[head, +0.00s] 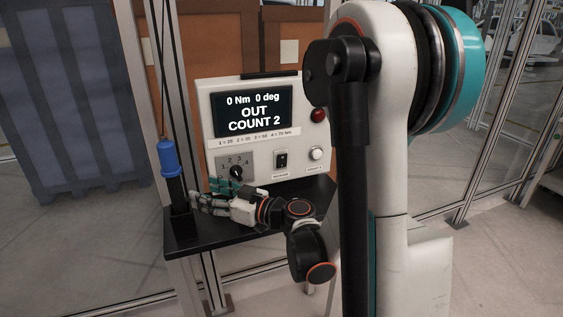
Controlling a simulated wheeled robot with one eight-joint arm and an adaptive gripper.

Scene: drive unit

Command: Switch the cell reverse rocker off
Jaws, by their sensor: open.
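A small black rocker switch (281,160) sits on the front of a light control box (330,176), right of the dial. Its label is too small to read, and I cannot tell which way it is tipped. My gripper (204,194) is open, low in front of the box's lower left, below the dial and left of the rocker. Its fingers point left, towards the black holder. I see nothing between them, and the rocker is clear of the hand.
The display (253,111) reads "0 Nm 0 deg OUT COUNT 2". A rotary dial (236,172), white button (316,154) and red lamp (318,115) share the panel. A blue-topped tool (168,158) stands in a black holder (183,222) on the dark shelf (236,238).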

